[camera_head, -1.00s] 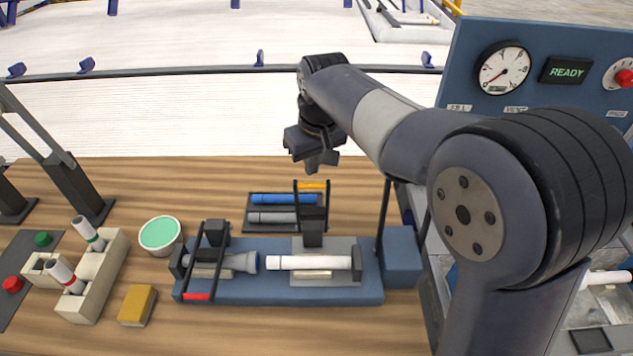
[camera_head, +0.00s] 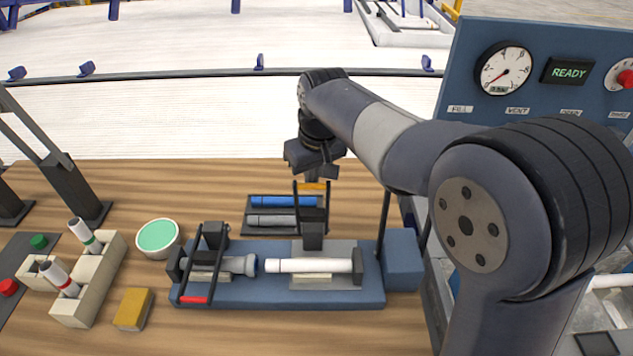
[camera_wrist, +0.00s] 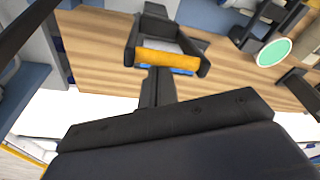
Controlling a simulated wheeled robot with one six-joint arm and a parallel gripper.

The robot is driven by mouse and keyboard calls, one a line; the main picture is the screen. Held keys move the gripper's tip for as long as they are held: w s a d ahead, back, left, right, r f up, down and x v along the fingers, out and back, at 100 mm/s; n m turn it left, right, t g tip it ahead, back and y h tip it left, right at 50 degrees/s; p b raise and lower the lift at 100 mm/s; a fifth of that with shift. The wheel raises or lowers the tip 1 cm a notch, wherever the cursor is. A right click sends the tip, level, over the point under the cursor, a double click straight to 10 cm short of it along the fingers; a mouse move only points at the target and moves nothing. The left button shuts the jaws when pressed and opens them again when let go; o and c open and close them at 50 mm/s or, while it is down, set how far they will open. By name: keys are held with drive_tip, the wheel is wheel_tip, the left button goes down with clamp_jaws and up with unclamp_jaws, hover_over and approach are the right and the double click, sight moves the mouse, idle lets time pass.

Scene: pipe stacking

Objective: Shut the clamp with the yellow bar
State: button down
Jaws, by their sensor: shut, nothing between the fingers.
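The clamp with the yellow bar (camera_head: 314,186) stands open on the right half of the blue fixture (camera_head: 275,290), its two black arms raised and the bar across their tops. Under it a white pipe (camera_head: 310,266) lies in the right cradle. My gripper (camera_head: 313,179) is shut and empty, pointing down right at the yellow bar, seemingly behind it. In the wrist view the yellow bar (camera_wrist: 168,58) lies just beyond the tips of my gripper (camera_wrist: 156,72). I cannot tell whether they touch.
The clamp with the red bar (camera_head: 194,300) is folded down over a grey pipe (camera_head: 238,264) on the left. A tray (camera_head: 250,229) with blue and grey pipes lies behind the fixture. A green-topped cup (camera_head: 158,238), a yellow block (camera_head: 133,308) and a pipe rack (camera_head: 92,280) stand left.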

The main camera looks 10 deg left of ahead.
sight(312, 186)
drive_tip(key=shift+s+d+f+b, duration=0.1)
drive_tip(key=shift+s+d+b, duration=0.1)
drive_tip(key=shift+s, duration=0.5)
drive_tip(key=shift+s+d+f+b, duration=0.1)
drive_tip(key=shift+s+d+b, duration=0.1)
drive_tip(key=shift+s, duration=0.55)
drive_tip(key=shift+s+d+f+b, duration=0.15)
drive_tip(key=shift+s+b, duration=0.15)
drive_tip(key=shift+s, duration=0.3)
drive_tip(key=shift+s+d+f+b, duration=0.1)
drive_tip(key=shift+s+b, duration=0.15)
drive_tip(key=shift+s, duration=0.3)
drive_tip(key=shift+s+d+f+b, duration=0.2)
drive_tip(key=shift+s+b, duration=0.1)
drive_tip(key=shift+s, duration=0.3)
drive_tip(key=shift+s+d+f+b, duration=0.1)
drive_tip(key=shift+s+f+b, duration=0.15)
drive_tip(key=shift+s, duration=0.3)
